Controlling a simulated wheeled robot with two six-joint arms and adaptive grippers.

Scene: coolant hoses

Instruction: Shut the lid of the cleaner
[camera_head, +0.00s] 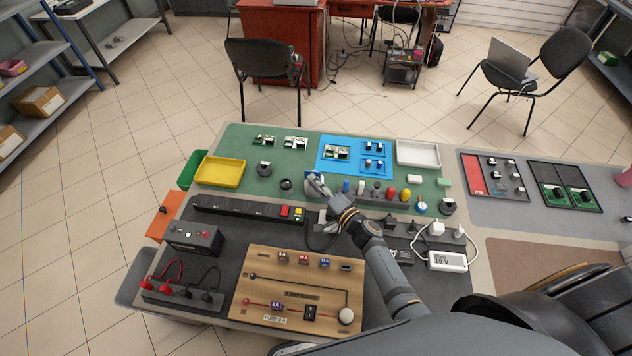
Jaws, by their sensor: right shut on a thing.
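My right gripper (316,187) reaches in from the lower right over the front part of the green mat. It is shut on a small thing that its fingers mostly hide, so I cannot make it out. A small round black pot (286,184) stands just left of the gripper, apart from it. Similar round dark items stand behind it (264,169) and at the mat's right end (447,206). I cannot tell for sure which is the cleaner or how its lid stands. My left gripper is not in view.
A row of small coloured tools (391,193) stands right of the gripper. A yellow tray (220,172), a blue mat (329,167) and a white tray (418,153) lie behind. A power strip (249,209) and a wooden circuit board (299,294) lie in front.

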